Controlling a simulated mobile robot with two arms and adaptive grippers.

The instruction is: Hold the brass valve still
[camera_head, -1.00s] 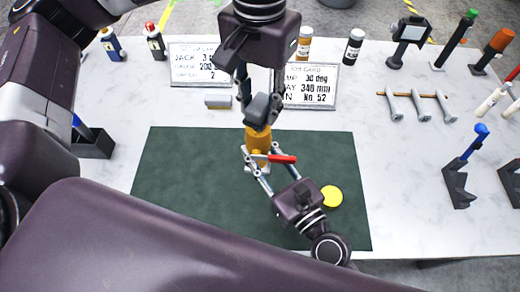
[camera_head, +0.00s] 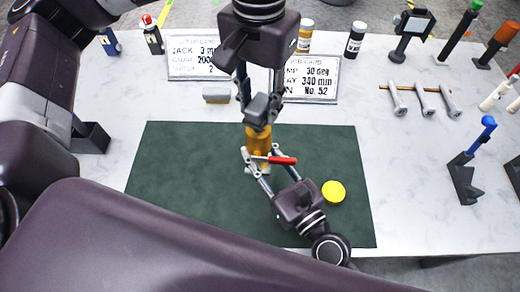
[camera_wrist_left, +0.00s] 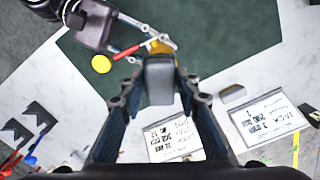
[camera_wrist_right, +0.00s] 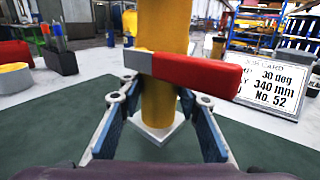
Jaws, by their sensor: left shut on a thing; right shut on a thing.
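The brass valve (camera_head: 258,147) stands upright on a pale square base near the middle of the dark green mat (camera_head: 185,160). It also shows in the right wrist view (camera_wrist_right: 165,25), with a red lever (camera_wrist_right: 200,75) across its front. My right gripper (camera_head: 256,163) is shut around the valve's body, low down, one finger on each side (camera_wrist_right: 160,105). My left gripper (camera_head: 258,106) comes down from above and is shut on a dark grey block (camera_wrist_left: 160,80) at the valve's top. Whether the block is part of the valve I cannot tell. The block hides much of the valve in the left wrist view.
A yellow disc (camera_head: 333,192) lies on the mat beside my right gripper. Two printed cards (camera_head: 196,58) (camera_head: 310,80) and a small grey block (camera_head: 216,95) are behind the mat. Tools and holders stand at the right. The mat's left part is clear.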

